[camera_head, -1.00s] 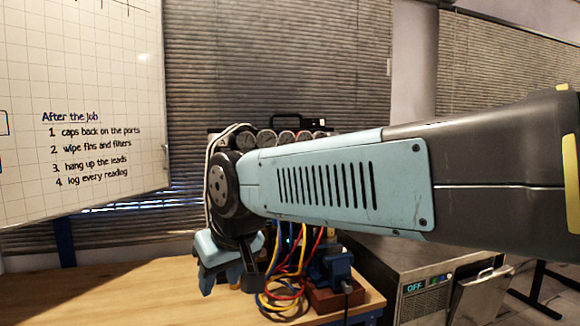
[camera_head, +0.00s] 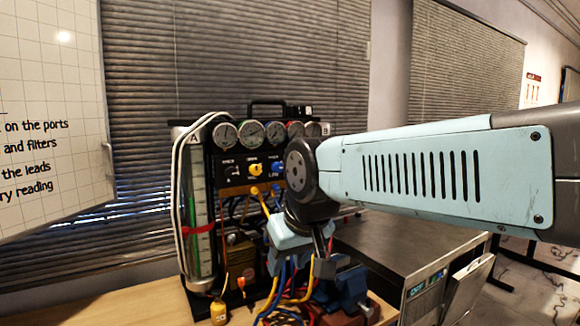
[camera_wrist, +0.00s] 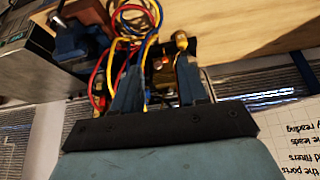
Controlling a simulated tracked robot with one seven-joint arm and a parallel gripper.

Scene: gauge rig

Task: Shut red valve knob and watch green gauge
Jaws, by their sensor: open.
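The gauge rig (camera_head: 238,186) stands on the bench. A row of several round gauges (camera_head: 250,133) runs along its top; I cannot tell for sure which is the green one. Below them a panel shows a black knob, a yellow knob (camera_head: 256,169) and a blue knob (camera_head: 278,168). I cannot make out the red valve knob; my arm hides the panel's right part. My gripper (camera_head: 284,262) hangs pointing down in front of the rig, above the hoses. In the wrist view my gripper (camera_wrist: 158,82) has its fingers apart, with nothing clearly held between them.
Red, yellow and blue hoses (camera_head: 290,290) hang close by my gripper. A blue vise (camera_head: 350,288) is to its right. A cylinder (camera_head: 200,205) with a red strap stands at left. Beyond the bench (camera_head: 130,306), a grey unit (camera_head: 400,240) stands at right; a whiteboard (camera_head: 50,90) is at left.

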